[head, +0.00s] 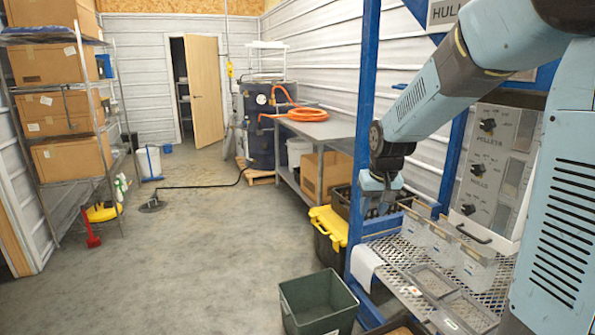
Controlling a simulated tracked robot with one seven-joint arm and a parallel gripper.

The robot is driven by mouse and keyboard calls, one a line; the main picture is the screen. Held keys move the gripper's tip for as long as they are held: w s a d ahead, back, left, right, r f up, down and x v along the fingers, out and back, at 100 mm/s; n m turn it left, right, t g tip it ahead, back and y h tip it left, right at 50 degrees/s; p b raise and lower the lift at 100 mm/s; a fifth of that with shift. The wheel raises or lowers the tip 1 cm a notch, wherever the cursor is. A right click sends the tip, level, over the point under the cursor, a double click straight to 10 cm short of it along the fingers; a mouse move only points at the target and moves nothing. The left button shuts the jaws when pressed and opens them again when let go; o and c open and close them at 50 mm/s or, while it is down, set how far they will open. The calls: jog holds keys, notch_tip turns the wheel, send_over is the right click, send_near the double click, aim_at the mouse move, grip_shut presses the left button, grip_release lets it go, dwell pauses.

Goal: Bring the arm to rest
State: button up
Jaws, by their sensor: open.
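My arm reaches in from the right edge of the head view and bends down at its wrist. My gripper (378,208) hangs below the wrist, pointing down, in front of the blue frame post and near the left end of the mesh shelf (402,262). It is open, and I see nothing held in it. The fingers are small and partly lost against the dark bin behind them.
Clear bins (440,240) stand on the mesh shelf below a grey control panel (490,165) marked PELLETS and HULLS. A green bin (318,305) and a yellow-lidded tote (328,235) stand left of the frame. The concrete floor (200,260) is largely clear.

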jog(key=s+d+r, duration=0.1)
jog(key=s+r, duration=0.2)
jog(key=s, duration=0.5)
jog(key=s+d+r+t, duration=0.1)
jog(key=s+r, duration=0.2)
jog(key=s, duration=0.6)
jog(key=s+d+r+m+t, duration=0.1)
jog(key=s+d+r, duration=0.1)
jog(key=s, duration=0.7)
jog(key=shift+v, duration=0.8)
jog(key=shift+w, duration=0.2)
